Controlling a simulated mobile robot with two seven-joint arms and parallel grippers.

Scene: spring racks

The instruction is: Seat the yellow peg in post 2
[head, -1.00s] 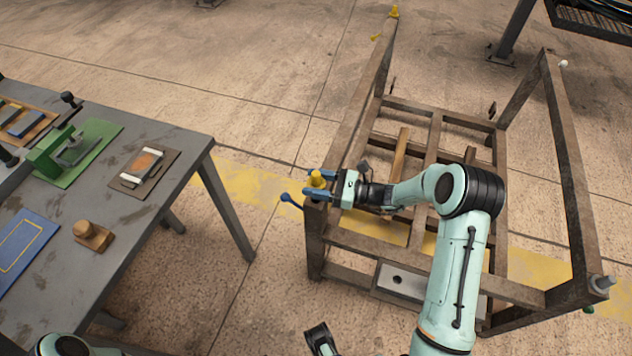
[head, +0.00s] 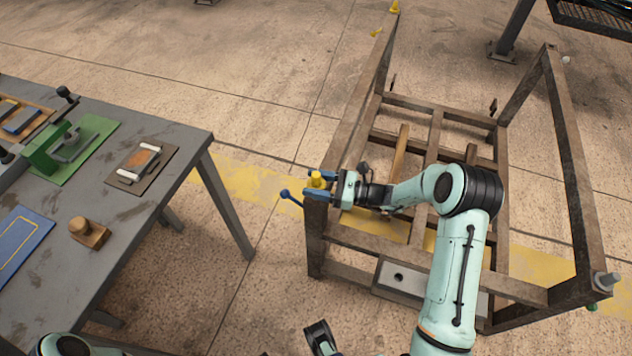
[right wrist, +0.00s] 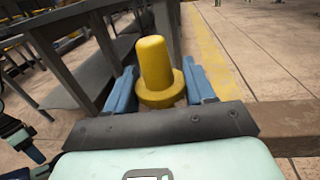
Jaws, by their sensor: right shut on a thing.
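The yellow peg (head: 316,179) stands roughly upright at the top of the rack's near-left post (head: 315,222). My right gripper (head: 321,185) is shut on it, one blue finger on each side. In the right wrist view the peg (right wrist: 154,62) shows a round body above a wider collar, between the blue fingers. The fingers hide its lower end and the post top, so I cannot tell how deep it sits. No post number is readable. A dark part at the bottom edge (head: 320,338) may be my left gripper; its jaws are unclear.
Other posts carry a yellow piece (head: 394,8), a white one (head: 566,60) and a grey one (head: 607,280). A grey worktable (head: 135,212) with fixtures stands left, with open floor between.

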